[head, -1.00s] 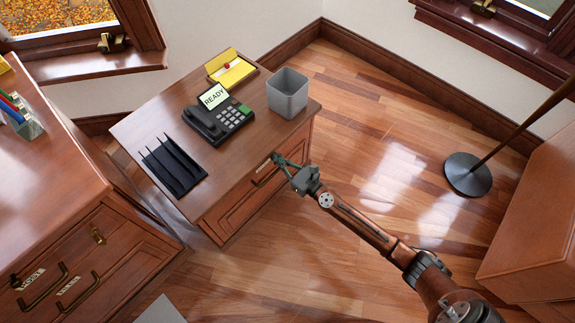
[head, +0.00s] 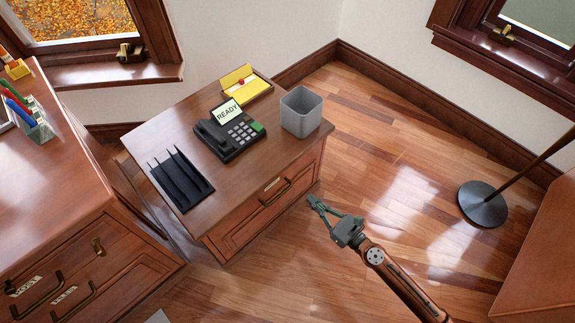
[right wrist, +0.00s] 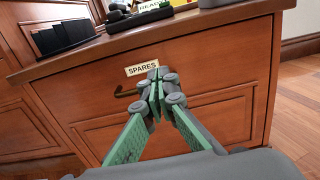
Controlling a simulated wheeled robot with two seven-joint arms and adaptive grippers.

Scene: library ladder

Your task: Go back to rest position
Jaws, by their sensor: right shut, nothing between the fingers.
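My right gripper (head: 317,203) is shut and empty, in front of the small cabinet and to the right of its drawer. In the right wrist view its fingertips (right wrist: 156,90) are together in front of the drawer labelled SPARES (right wrist: 210,85). They hide part of the drawer's dark handle, which shows whole in the head view (head: 275,194). The drawer appears closed. There is a gap between the gripper and the cabinet in the head view. My left gripper is not in view.
On the cabinet top (head: 215,180) stand a phone reading READY (head: 232,130), a grey bin (head: 301,112), a black file rack (head: 181,180) and a yellow notepad tray (head: 245,85). A desk (head: 60,190) is at left. A lamp base (head: 482,205) stands at right. The floor between is clear.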

